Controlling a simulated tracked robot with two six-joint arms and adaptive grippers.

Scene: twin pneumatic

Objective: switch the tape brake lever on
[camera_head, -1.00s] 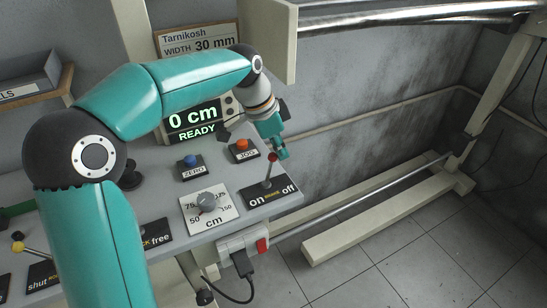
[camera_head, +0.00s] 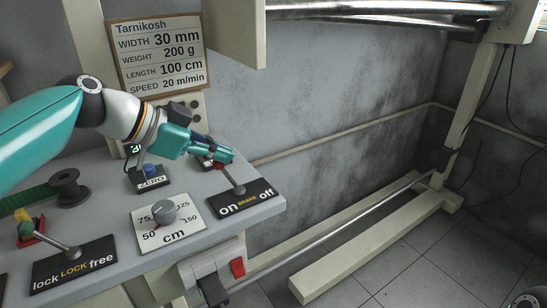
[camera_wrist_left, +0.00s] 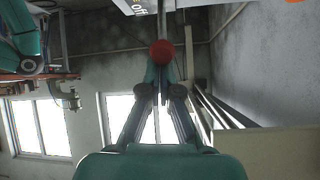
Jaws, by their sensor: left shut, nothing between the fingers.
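The brake lever (camera_head: 236,182) is a grey metal stick with a red knob, rising from a black plate (camera_head: 247,200) marked "on BRAKE off". The stick leans left, to the "on" side. My left gripper (camera_head: 229,155) is shut and empty, just above and beside the knob, partly covering it in the head view. In the left wrist view the red knob (camera_wrist_left: 162,53) shows right at the fingertips of the gripper (camera_wrist_left: 162,78). I cannot tell whether they touch. My right gripper is not in view.
The lock lever (camera_head: 52,240), dial (camera_head: 164,212) and blue ZERO button (camera_head: 151,170) stand left of the brake plate. A red switch (camera_head: 238,267) sits below the panel's front edge. A sign board (camera_head: 160,55) stands behind. Open floor lies right of the panel.

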